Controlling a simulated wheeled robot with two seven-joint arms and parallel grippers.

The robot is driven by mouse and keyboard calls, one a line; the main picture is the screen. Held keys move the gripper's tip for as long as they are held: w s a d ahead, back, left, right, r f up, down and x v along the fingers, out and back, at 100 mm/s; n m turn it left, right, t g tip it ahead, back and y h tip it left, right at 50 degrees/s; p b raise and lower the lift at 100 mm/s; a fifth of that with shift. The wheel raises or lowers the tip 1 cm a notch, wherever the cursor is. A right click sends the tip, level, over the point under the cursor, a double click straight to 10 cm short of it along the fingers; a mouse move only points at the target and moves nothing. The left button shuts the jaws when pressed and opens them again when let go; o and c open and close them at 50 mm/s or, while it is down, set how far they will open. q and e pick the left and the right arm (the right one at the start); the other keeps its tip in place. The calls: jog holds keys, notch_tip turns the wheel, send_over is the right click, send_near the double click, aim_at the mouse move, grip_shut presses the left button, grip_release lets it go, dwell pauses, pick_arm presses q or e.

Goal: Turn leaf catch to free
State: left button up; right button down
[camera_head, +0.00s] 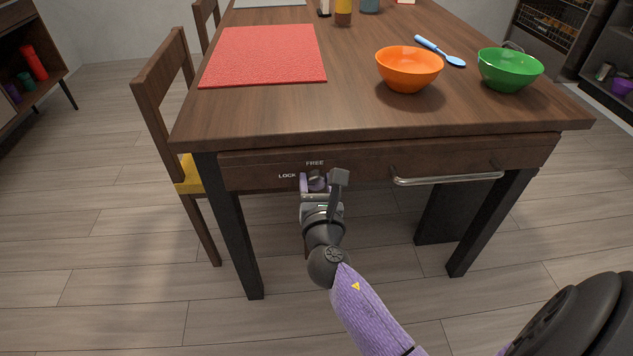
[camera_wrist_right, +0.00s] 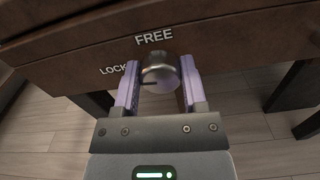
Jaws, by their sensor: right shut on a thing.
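The leaf catch is a small round metal knob (camera_wrist_right: 160,72) on the wooden front panel under the table top. The words FREE above it and LOCK to its left show in both views. A dark line on the knob points left, toward the LOCK side, in the wrist view. My right gripper (camera_head: 316,183) is shut on the knob, with one purple finger on each side of it. In the wrist view the fingers (camera_wrist_right: 160,80) reach up to the knob from below. In the head view the gripper partly hides the knob. My left gripper is not in view.
The wooden table (camera_head: 270,117) holds a red mat (camera_head: 265,55), an orange bowl (camera_head: 408,70), a green bowl (camera_head: 508,70) and a blue spoon (camera_head: 440,50). A metal bar handle (camera_head: 447,180) is right of the catch. A chair (camera_head: 165,75) stands at the left.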

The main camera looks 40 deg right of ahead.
jog(key=m, duration=0.5)
jog(key=shift+f+b, duration=0.15)
jog(key=shift+b, duration=0.25)
jog(key=shift+m, duration=1.1)
jog(key=m+b, duration=0.1)
jog(key=m, duration=0.1)
jog(key=shift+d+m, duration=0.1)
jog(key=shift+m, duration=0.2)
jog(key=m, duration=0.3)
jog(key=shift+s+f+m+b, duration=0.1)
jog(key=shift+m+b, duration=0.2)
jog(key=shift+m, duration=1)
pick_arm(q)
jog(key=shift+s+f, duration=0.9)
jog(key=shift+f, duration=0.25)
pick_arm(e)
jog(key=shift+m, duration=0.6)
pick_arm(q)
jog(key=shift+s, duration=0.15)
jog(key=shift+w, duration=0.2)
pick_arm(e)
jog(key=shift+m, duration=0.3)
